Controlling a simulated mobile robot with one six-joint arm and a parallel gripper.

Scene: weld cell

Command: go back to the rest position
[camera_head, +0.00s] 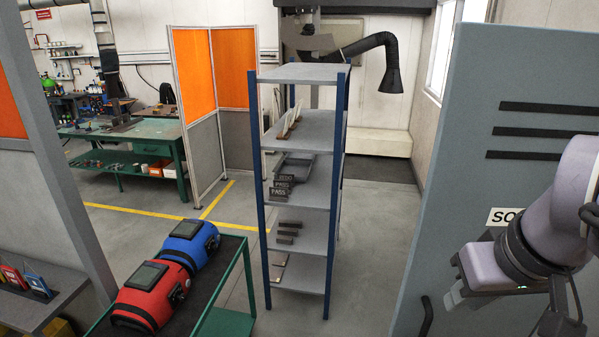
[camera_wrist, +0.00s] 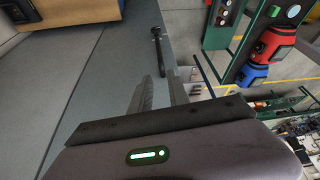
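My gripper (camera_wrist: 163,92) shows in the wrist view with its two fingers apart and nothing seen between them. Beyond the fingertips is a dark bar handle (camera_wrist: 158,48) on a grey surface; I cannot tell the exact distance, but no hold on it shows. In the head view, my arm is folded at the right edge, in front of the tall grey cabinet (camera_head: 510,70). The fingers cannot be made out clearly there.
A blue-post shelf rack (camera_head: 308,73) with dark blocks and plates stands mid-view. A red helmet (camera_head: 150,295) and blue helmet (camera_head: 190,240) lie on a green-framed cart at lower left. Orange screens (camera_head: 193,70) stand behind. Floor right of the rack is clear.

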